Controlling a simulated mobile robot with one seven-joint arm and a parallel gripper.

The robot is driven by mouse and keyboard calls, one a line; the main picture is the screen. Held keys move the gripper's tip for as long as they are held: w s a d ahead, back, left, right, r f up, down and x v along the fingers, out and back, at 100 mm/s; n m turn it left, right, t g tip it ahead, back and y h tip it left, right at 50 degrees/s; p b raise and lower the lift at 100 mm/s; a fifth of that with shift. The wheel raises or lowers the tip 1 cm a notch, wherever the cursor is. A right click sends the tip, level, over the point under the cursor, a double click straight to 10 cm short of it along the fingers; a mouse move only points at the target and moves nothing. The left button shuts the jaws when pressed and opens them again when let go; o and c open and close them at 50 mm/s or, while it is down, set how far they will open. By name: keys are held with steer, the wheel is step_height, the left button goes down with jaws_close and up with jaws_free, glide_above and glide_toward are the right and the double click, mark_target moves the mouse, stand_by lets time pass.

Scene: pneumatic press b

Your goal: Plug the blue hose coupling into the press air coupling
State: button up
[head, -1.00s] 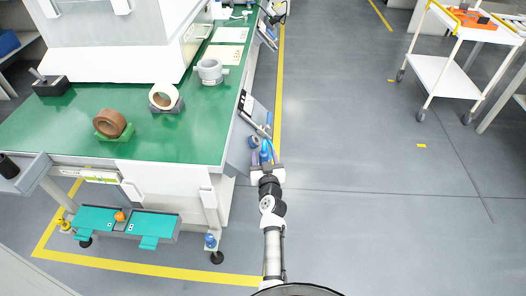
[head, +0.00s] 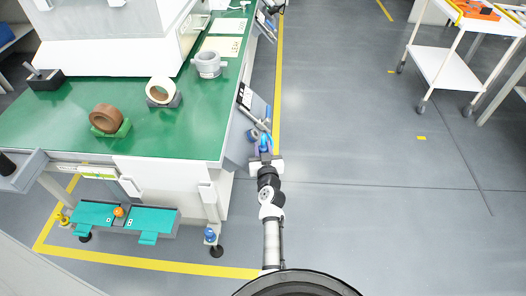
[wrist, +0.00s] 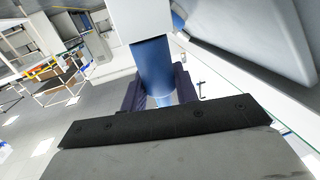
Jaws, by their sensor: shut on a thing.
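My gripper (head: 265,160) is at the right side of the green-topped bench, beside its angled side panel. It is shut on the blue hose coupling (head: 264,144), which points away from me. In the wrist view the coupling is a blue cylinder (wrist: 152,68) between the dark fingers (wrist: 158,96). Its upper end meets or overlaps a pale block (wrist: 135,22); I cannot tell whether they touch. A small blue-grey round part (head: 254,135) sits on the side panel just left of the held coupling. I cannot clearly make out the press air coupling.
A white trolley (head: 445,70) stands right. The floor between is clear.

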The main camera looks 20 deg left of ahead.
steer(key=shift+r, duration=0.1)
step_height(320, 180, up, 20)
steer(key=p, duration=0.6)
steer(key=shift+r+p, duration=2.25)
steer(key=shift+r, duration=0.45)
